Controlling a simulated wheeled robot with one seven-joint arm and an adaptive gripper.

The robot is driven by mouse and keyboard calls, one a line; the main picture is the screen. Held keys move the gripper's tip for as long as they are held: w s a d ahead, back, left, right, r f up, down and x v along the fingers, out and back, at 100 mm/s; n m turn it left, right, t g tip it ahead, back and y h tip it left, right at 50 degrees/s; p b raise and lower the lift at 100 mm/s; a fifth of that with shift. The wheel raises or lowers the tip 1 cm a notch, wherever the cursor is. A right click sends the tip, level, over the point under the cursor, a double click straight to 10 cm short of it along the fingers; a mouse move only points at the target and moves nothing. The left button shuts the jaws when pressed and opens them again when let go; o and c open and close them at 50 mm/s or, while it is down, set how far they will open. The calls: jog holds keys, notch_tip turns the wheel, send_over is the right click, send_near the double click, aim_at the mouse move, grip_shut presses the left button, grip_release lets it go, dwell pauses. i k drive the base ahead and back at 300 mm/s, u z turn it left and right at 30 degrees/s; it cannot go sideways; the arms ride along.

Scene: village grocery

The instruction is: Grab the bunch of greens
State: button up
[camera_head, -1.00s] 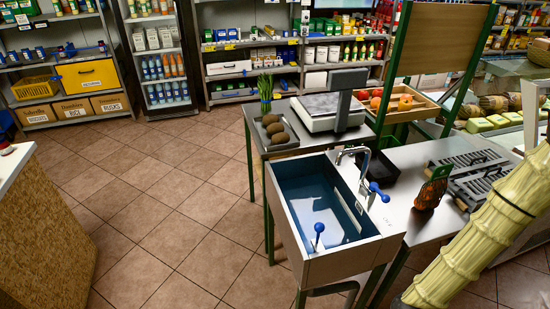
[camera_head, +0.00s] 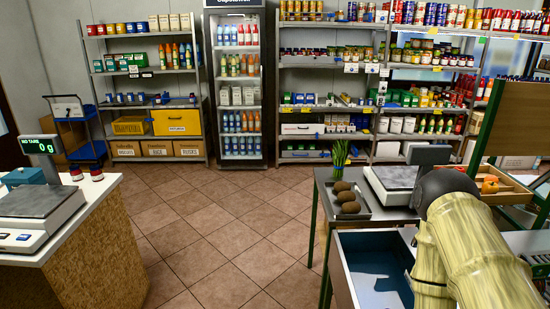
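The bunch of greens (camera_head: 339,158) stands upright at the back left of the metal table, behind a dark tray (camera_head: 367,215) holding brown kiwi-like fruit (camera_head: 346,196). Its long green leaves point up, with a blue band low on the bunch. My arm, in a pale yellow ribbed sleeve with a dark grey joint, comes in from the lower right and lies to the right of the greens, well apart from them. My gripper is not in view.
A scale (camera_head: 393,182) stands right of the tray, partly behind my arm. A counter with another scale (camera_head: 42,208) is at left. The tiled floor (camera_head: 215,235) between is clear.

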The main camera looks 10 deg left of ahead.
aim_at(339, 154)
jog(key=u, duration=1.5)
jog(key=i, duration=1.5)
jog(key=z, duration=0.95)
